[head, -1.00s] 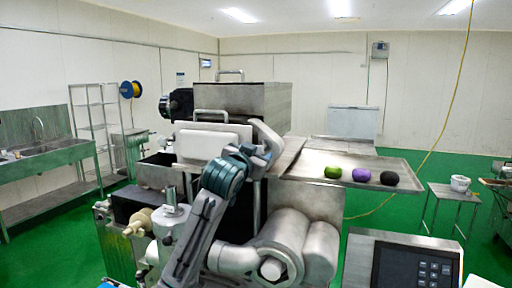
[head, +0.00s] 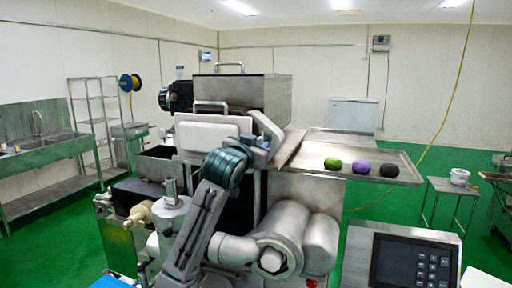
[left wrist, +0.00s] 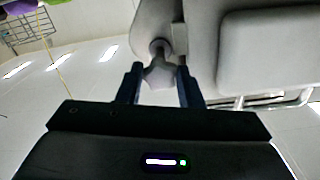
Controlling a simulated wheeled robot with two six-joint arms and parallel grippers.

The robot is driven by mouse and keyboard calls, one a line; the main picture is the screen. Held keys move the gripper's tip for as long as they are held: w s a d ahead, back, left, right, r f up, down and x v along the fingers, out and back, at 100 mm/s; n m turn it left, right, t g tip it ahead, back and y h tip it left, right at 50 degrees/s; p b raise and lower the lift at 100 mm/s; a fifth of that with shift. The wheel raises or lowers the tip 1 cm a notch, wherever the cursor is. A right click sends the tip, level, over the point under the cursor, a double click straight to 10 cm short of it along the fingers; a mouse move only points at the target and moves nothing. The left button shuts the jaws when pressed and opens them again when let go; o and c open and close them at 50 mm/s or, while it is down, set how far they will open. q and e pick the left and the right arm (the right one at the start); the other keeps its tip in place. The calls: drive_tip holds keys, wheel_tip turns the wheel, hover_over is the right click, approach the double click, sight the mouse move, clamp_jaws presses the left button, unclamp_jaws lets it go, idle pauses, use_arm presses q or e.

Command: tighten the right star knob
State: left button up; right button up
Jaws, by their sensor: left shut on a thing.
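The right star knob (left wrist: 160,74) is a grey lobed knob on a short stem, on a grey part at the right end of the machine's white front block (head: 207,136). My left gripper (left wrist: 159,82) is shut on it, with one dark finger on each side in the left wrist view. In the head view my left gripper (head: 259,154) reaches up to the right end of the white block, and the wrist and fingers mostly hide the knob there. My right gripper is not in view.
A steel tray (head: 300,163) to the right holds a green, a purple and a black ball. Big steel rollers (head: 320,246) and a control panel (head: 410,262) stand near the front. A steel hopper (head: 262,95) rises behind the white block.

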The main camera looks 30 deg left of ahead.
use_arm(q)
drive_tip(key=shift+n+b, duration=5.65)
drive_tip(key=shift+n, duration=2.55)
drive_tip(key=o, duration=1)
